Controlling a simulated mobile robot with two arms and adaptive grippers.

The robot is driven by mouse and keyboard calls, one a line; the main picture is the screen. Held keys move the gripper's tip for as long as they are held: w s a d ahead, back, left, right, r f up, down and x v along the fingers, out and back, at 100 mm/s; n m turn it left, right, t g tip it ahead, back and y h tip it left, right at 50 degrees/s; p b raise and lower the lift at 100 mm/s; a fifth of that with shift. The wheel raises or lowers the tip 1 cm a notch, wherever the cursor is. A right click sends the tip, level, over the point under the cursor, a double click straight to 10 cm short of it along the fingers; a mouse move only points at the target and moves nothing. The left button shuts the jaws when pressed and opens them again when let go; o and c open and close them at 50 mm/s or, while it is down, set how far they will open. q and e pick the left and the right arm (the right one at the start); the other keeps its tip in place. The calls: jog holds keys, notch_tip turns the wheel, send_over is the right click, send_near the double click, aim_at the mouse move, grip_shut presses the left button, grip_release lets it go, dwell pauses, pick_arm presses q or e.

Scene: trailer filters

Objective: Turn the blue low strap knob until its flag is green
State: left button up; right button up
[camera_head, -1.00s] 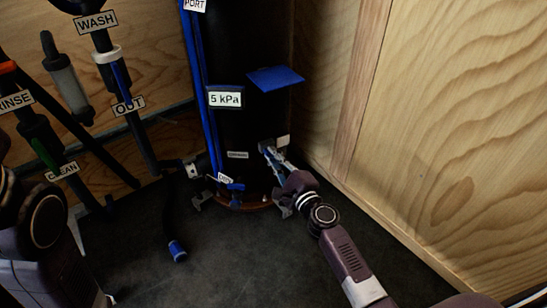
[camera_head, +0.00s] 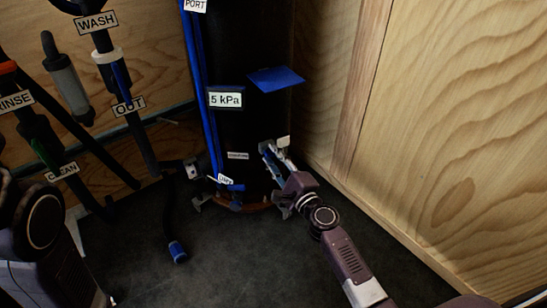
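A tall black tank (camera_head: 250,125) stands in the corner with blue strips down its left side. My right gripper (camera_head: 271,152) is at the tank's lower right side, by a small blue part (camera_head: 271,163) that may be the low strap knob. The fingers largely cover that part, so I cannot tell whether they are shut on it. A small pale tab (camera_head: 283,141) shows just above the fingers; no green shows on it. My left arm is at the left edge, and its gripper is out of view.
A blue plate (camera_head: 276,79) juts from the tank above my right gripper. A dark hose with a blue end (camera_head: 177,251) lies on the floor. Filter pipes (camera_head: 122,90) stand at left. A plywood wall (camera_head: 450,130) is close on the right.

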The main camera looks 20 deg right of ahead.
jog(key=s+d, duration=0.1)
jog(key=s, duration=0.6)
jog(key=shift+s+d, duration=0.15)
jog(key=shift+s, duration=0.1)
dwell(0.3)
